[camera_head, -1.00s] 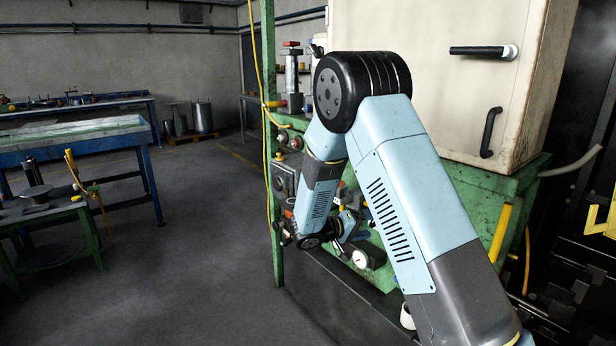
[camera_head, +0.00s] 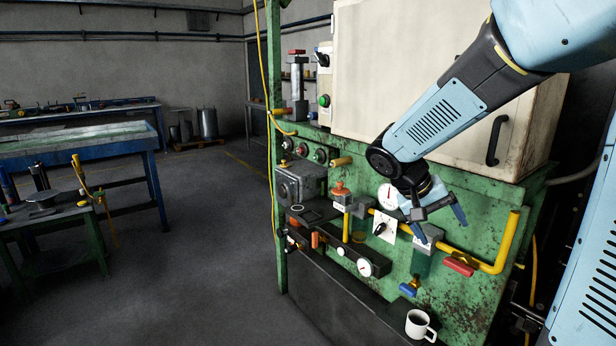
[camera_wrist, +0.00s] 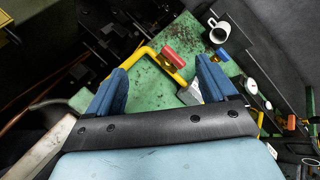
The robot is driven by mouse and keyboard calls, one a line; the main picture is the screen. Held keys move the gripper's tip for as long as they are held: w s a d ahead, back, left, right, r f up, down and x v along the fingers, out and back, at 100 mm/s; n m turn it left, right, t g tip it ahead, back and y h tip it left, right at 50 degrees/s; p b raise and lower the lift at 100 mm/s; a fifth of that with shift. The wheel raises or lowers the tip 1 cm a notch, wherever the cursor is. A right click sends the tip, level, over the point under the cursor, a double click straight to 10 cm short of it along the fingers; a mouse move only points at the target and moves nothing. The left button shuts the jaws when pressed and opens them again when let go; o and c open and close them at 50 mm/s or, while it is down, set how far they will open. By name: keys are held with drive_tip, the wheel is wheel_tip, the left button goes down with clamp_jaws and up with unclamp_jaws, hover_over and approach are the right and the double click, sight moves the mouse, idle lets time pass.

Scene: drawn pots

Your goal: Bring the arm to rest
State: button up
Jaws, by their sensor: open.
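My gripper (camera_head: 440,222) is open and empty in the head view, in front of the green panel (camera_head: 480,215). Its two blue fingers also show spread apart in the wrist view (camera_wrist: 160,82), with nothing between them but the panel beyond. My arm reaches in from the upper right and bends down at a dark joint just above the gripper. Whether a finger touches the pipe fittings behind it, I cannot tell.
A yellow pipe (camera_head: 508,242) with a red handle (camera_head: 459,266) runs beside the gripper. Gauges, valves and a blue handle (camera_head: 407,290) are close by. A white mug (camera_head: 419,325) stands on the lower ledge. Open floor (camera_head: 190,270) lies to the left.

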drive_tip(key=s+a+r+n+t+y, duration=0.1)
drive_tip(key=s+a+r+t+y, duration=0.1)
drive_tip(key=s, duration=0.6)
drive_tip(key=s+a+r+t+y, duration=0.2)
drive_tip(key=s+r+t+y, duration=0.1)
drive_tip(key=s+r+y, duration=0.2)
drive_tip(key=shift+s+a+n, duration=0.3)
drive_tip(key=shift+s+n, duration=0.1)
drive_tip(key=shift+s, duration=0.95)
